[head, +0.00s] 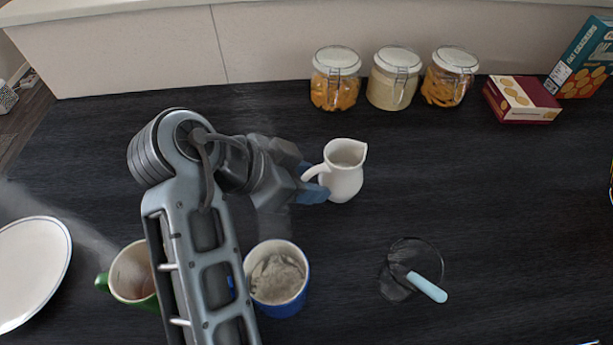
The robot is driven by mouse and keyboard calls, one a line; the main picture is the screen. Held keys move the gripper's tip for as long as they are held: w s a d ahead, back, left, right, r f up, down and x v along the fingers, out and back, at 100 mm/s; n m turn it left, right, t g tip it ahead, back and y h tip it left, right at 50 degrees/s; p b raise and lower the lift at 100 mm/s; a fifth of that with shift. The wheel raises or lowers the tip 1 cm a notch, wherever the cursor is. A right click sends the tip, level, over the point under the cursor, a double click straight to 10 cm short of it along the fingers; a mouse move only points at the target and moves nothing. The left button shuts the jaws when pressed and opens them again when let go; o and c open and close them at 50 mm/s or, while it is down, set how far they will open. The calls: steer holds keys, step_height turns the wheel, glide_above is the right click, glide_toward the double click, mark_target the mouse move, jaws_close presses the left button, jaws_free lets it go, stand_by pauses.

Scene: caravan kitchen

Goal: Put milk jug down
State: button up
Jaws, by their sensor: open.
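The white milk jug (343,177) stands upright on the dark worktop (480,190), near the middle of the head view. Its handle points left and its spout right. My gripper (314,190) is open at the left side of the jug, with its blue fingertips beside the handle. Whether a finger touches the handle cannot be told from this angle. My arm hides part of the worktop to the left of the jug.
A blue mug (277,290) and a green mug (132,275) stand beside my arm. A white plate (32,268) is at left. A glass (408,265) with a light-blue-handled utensil (427,288) is at right. Several jars (395,80) and boxes (522,101) line the back.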

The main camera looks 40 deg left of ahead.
steer(key=v, duration=1.2)
steer(key=shift+r+b, duration=0.15)
steer(key=shift+b, duration=0.2)
